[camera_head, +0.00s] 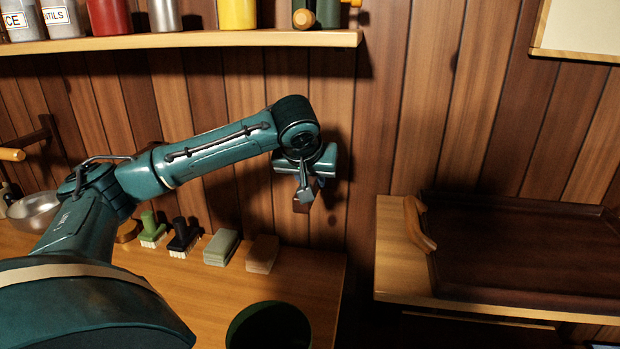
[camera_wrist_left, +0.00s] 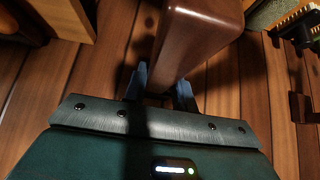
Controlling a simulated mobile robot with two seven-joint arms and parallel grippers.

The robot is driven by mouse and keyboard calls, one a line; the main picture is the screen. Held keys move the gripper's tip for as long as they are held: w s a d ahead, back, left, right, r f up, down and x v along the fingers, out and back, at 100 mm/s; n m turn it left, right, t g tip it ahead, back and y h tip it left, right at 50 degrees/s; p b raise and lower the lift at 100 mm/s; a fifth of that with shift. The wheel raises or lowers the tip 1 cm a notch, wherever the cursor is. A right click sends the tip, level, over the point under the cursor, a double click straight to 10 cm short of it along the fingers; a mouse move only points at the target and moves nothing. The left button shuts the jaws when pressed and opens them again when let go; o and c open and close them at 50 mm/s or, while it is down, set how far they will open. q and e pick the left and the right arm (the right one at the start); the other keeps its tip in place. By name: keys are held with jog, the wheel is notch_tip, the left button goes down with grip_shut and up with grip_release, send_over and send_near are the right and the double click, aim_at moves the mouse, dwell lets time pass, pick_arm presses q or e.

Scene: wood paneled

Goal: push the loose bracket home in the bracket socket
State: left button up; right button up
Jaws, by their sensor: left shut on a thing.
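My left gripper (camera_head: 305,190) is near the wood-paneled wall, above the back right of the left counter. It is shut on a reddish-brown block (camera_head: 300,206), which looks like the loose bracket. In the left wrist view the bracket (camera_wrist_left: 196,42) is large and smooth, rising from between the fingers (camera_wrist_left: 160,88) toward the top edge. Its end at the wall is hidden by the fingers and gripper body, so I cannot tell how deep it sits. I cannot make out the bracket socket. My right gripper is not in view.
A shelf (camera_head: 200,40) with cans runs above my arm. Brushes (camera_head: 152,231) and sponges (camera_head: 221,247) line the left counter (camera_head: 200,285). A dark green bowl (camera_head: 268,326) stands in front. A brown tray (camera_head: 520,245) lies on the right counter. A dark wall fixture (camera_head: 48,135) is at left.

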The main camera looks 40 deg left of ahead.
pick_arm(q)
jog(key=o, duration=1.1)
jog(key=shift+w+a, duration=0.1)
jog(key=b+v, duration=0.1)
jog(key=v, duration=1.2)
